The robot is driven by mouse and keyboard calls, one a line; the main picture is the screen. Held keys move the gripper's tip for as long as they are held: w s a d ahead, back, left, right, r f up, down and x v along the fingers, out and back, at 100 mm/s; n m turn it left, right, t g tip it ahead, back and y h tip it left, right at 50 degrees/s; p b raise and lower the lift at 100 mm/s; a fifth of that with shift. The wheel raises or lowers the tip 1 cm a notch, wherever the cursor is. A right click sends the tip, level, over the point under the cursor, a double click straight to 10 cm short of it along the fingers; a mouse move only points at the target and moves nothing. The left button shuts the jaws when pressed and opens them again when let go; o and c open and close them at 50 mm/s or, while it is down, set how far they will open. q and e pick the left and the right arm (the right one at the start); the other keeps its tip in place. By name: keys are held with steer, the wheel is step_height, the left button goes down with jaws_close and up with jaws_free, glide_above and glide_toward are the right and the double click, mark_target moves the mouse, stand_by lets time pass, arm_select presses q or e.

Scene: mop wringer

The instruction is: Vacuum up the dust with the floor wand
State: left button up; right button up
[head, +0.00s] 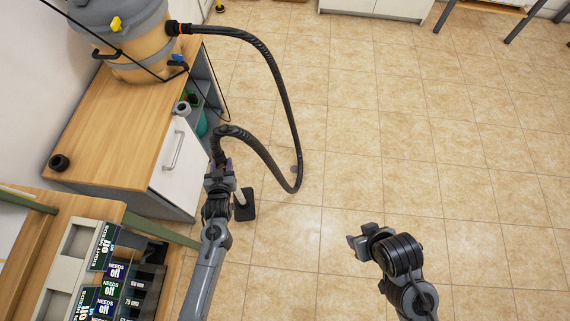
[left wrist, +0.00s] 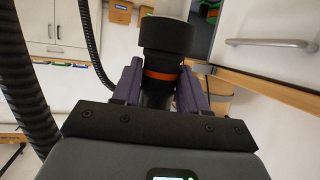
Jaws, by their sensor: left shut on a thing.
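My left gripper (head: 219,172) is shut on the floor wand at its dark cuff with an orange ring; in the left wrist view the purple fingers (left wrist: 161,92) sit on both sides of the cuff (left wrist: 165,40). The wand's pale tube leads down to a dark floor head (head: 245,205) on or close to the tiles. The ribbed black hose (head: 285,95) loops from the wand up to the vacuum (head: 128,65).
The vacuum stands on a wood-topped cabinet (head: 110,130) with a white door at the left. A shelf with small labelled boxes (head: 108,285) is at the lower left, near my left arm. White cabinets (head: 400,8) stand at the back. The tiled floor (head: 430,130) in the middle and right is clear.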

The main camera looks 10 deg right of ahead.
arm_select(q)
steer(key=shift+w+d, duration=0.1)
steer(key=shift+d, duration=0.05)
stand_by(0.3)
steer(key=shift+w+d, duration=0.25)
steer(key=shift+d, duration=0.15)
steer(key=w+d+b, duration=0.1)
steer(key=d, duration=0.1)
steer(key=w+d+b, duration=0.1)
steer(key=d, duration=0.1)
steer(key=shift+w, duration=0.2)
